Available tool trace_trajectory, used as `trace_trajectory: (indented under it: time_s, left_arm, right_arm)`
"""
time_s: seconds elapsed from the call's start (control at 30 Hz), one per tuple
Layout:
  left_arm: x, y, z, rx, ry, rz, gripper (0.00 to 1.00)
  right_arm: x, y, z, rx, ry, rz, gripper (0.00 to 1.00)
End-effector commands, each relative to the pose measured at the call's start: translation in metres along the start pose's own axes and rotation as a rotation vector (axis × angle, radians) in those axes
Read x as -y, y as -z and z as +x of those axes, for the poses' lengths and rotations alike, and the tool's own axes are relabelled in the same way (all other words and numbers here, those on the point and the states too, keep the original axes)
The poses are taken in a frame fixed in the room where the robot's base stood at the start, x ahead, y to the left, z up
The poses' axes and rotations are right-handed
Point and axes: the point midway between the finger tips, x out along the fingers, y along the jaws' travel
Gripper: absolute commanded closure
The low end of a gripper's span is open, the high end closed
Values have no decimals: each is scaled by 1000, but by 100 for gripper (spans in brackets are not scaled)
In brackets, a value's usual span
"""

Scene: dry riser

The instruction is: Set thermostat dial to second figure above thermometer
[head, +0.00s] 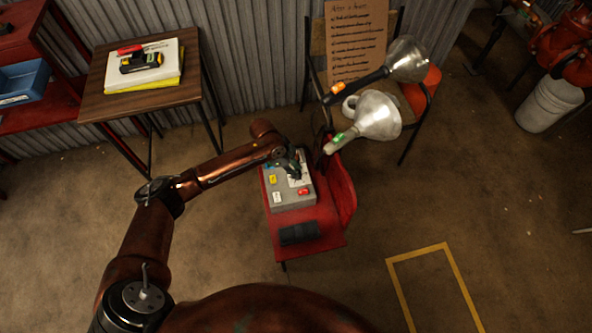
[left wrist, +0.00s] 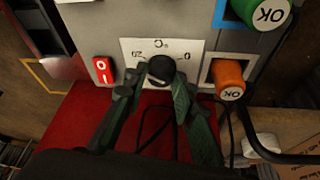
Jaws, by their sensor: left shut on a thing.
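A grey control box (head: 284,203) lies on a red chair in the head view. My left gripper (head: 292,165) reaches down over its far part. In the left wrist view the black thermostat dial (left wrist: 161,70) sits on a white scale plate (left wrist: 136,47) marked °C, with 20 to its left and 0 to its right. My left gripper (left wrist: 155,88) has its dark green fingers on either side of the dial and is shut on it. The fingers hide part of the plate, and the dial's pointer cannot be made out. I cannot make out a thermometer. My right gripper is out of view.
Beside the dial are a red rocker switch (left wrist: 103,70), an orange OK button (left wrist: 229,80) and a green OK button (left wrist: 263,12). A dark block (head: 299,233) lies on the chair seat (head: 320,222).

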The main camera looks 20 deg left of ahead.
Motion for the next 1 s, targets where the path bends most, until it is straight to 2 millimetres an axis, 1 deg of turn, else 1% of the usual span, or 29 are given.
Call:
trace_trajectory:
  time_s: [0.03, 0.27, 0.47, 0.5, 0.6, 0.67, 0.77, 1.0]
  left_arm:
    - [0, 0, 0, 1, 1, 0, 74]
    - [0, 0, 0, 0, 1, -1, 58]
    - [0, 0, 0, 0, 1, -1, 58]
    - [0, 0, 0, 0, 1, -1, 58]
    - [1, 0, -4, 0, 2, -2, 58]
    - [1, 0, -10, -1, 3, -2, 58]
    - [1, -1, -26, 0, 3, -1, 58]
    - [2, -1, -77, 1, 4, -1, 58]
  right_arm:
    - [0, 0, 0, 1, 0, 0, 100]
    - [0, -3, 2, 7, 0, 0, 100]
    - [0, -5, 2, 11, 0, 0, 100]
    - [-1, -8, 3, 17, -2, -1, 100]
    - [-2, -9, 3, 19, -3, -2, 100]
    - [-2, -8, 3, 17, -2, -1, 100]
    - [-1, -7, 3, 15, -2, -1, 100]
    - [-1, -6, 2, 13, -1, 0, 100]
